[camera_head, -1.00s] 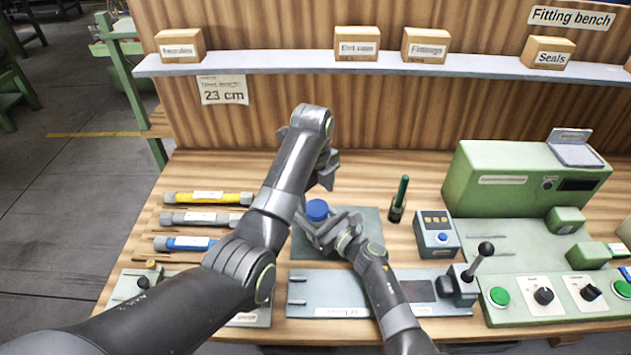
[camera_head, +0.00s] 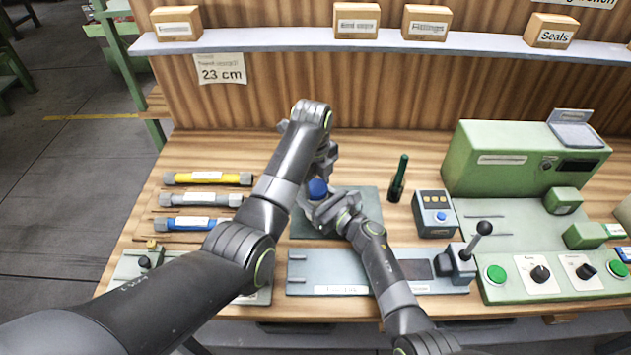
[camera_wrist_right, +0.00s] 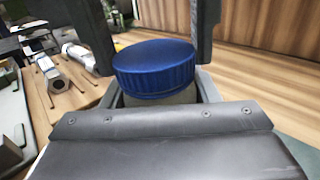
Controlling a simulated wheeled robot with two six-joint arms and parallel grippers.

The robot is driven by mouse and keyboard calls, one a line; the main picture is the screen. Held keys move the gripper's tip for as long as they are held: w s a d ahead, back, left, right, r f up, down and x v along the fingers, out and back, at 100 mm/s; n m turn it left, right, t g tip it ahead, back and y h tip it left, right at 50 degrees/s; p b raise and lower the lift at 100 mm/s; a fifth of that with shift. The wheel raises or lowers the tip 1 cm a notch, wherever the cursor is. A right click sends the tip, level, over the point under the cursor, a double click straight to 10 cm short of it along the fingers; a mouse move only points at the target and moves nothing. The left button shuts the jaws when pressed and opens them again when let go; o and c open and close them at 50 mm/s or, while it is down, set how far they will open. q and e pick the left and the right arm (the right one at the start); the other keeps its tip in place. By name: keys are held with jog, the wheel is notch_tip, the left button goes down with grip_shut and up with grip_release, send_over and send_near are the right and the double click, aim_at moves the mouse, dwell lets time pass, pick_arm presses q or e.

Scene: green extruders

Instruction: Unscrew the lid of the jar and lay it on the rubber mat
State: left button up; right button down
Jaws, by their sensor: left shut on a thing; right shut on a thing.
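The jar (camera_wrist_right: 160,97) stands upright with its blue screw lid (camera_wrist_right: 155,66) on top; the lid also shows in the head view (camera_head: 317,188). My right gripper (camera_head: 325,208) is shut around the jar body below the lid. My left gripper (camera_head: 322,172) reaches down from above, with its dark fingers on either side of the lid, shut on it. The lid sits on the jar with no clear gap. The dark grey-green mat (camera_head: 368,198) lies under and behind the grippers, partly hidden. Most of the jar body is hidden by the right gripper.
Yellow (camera_head: 207,178), grey (camera_head: 200,199) and blue (camera_head: 190,223) tubes lie at left. A green-handled tool (camera_head: 398,180) stands right of the mat, beside a small button box (camera_head: 435,213). A lever plate (camera_head: 330,275) lies in front; a green machine (camera_head: 500,165) fills the right.

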pick_arm(q)
jog(key=n, duration=0.3)
jog(key=shift+n, duration=0.3)
jog(key=shift+c, duration=0.2)
pick_arm(e)
jog(key=shift+s+f, duration=0.1)
jog(key=shift+f, duration=0.15)
pick_arm(q)
jog(key=n, duration=0.4)
jog(key=shift+n, duration=0.3)
jog(key=n, duration=0.4)
jog(key=shift+n, duration=0.3)
jog(key=n, duration=0.4)
jog(key=shift+r+n, duration=0.1)
jog(key=shift+n, duration=0.2)
jog(key=n, duration=0.4)
jog(key=shift+n, duration=0.3)
jog(key=n, duration=0.4)
jog(key=shift+n, duration=0.4)
jog(key=n, duration=0.4)
jog(key=shift+s, duration=0.1)
jog(key=n, duration=0.5)
